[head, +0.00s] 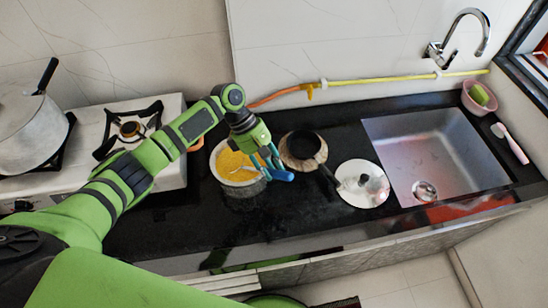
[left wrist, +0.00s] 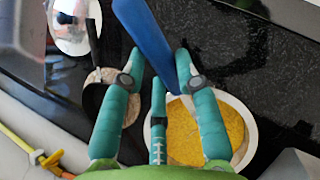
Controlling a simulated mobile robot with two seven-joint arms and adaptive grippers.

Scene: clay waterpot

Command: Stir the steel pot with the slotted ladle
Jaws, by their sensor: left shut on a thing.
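The steel pot (head: 243,187) stands on the black counter right of the stove, with yellow food inside. Its pale rim also shows in the left wrist view (left wrist: 250,122). My left gripper (head: 270,163) is over the pot's right side, shut on the blue handle of the slotted ladle (head: 283,176). In the left wrist view the blue handle (left wrist: 150,40) runs between the teal fingers (left wrist: 155,85). A thin pale piece, seemingly the ladle's metal part, shows over the food in the head view; its slotted end is not clear. My right gripper is not in view.
A dark pan (head: 304,144) on a round tan board and a round steel lid (head: 362,183) lie right of the pot. The sink (head: 435,150) is farther right. A stove (head: 130,125) with a large grey pot (head: 28,130) is at left. A yellow-orange hose (head: 380,81) runs along the wall.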

